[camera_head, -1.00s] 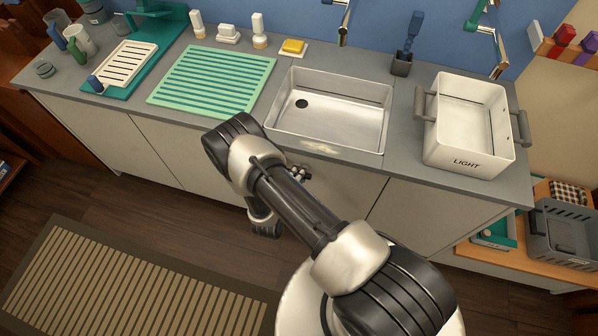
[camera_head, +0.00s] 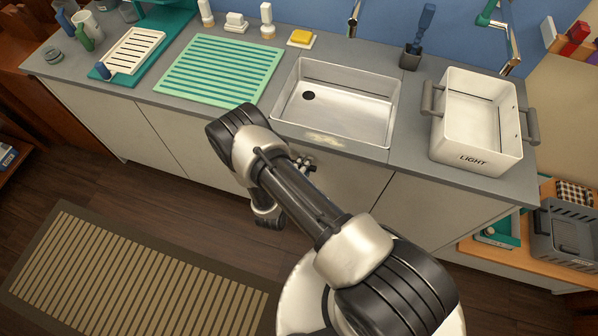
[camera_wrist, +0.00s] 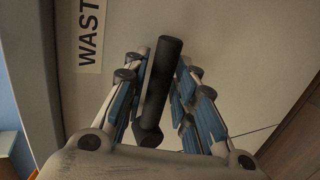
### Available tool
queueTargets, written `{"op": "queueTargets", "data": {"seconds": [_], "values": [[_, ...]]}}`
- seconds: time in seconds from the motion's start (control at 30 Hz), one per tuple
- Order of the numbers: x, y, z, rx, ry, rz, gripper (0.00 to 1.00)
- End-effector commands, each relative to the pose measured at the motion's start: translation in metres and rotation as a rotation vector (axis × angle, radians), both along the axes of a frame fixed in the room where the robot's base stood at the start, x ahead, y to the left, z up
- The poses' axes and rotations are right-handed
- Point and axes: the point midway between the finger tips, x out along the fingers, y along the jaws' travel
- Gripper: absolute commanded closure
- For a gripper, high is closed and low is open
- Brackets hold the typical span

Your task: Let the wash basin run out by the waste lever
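The wash basin (camera_head: 338,108) is a steel sink in the grey counter, with a dark drain hole on its floor at the left. It looks empty, with no water that I can make out. In the wrist view, a black bar-shaped waste lever (camera_wrist: 160,85) stands out from the pale cabinet front, beside a label reading "WAST" with its end cut off (camera_wrist: 90,35). My gripper (camera_wrist: 163,62) is open, with one finger on each side of the lever. I cannot tell whether either finger touches it. In the head view, my arm mostly hides the gripper and lever below the basin.
A white box marked LIGHT (camera_head: 478,160) stands on the counter right of the basin. A green ribbed mat (camera_head: 220,70) lies to its left. A yellow sponge (camera_head: 301,37) is behind. A striped rug (camera_head: 130,275) lies on the floor, left of my arm.

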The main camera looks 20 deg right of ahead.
Motion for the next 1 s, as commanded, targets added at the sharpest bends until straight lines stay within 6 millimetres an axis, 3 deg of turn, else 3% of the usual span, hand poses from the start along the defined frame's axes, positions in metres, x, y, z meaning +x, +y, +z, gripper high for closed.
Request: {"op": "queueTargets", "data": {"seconds": [0.53, 1.0], "values": [[-0.072, 0.061, 0.039, -0.001, 0.001, 0.008, 0.75], [-0.082, 0.067, 0.044, 0.0, 0.002, 0.003, 0.75]]}}
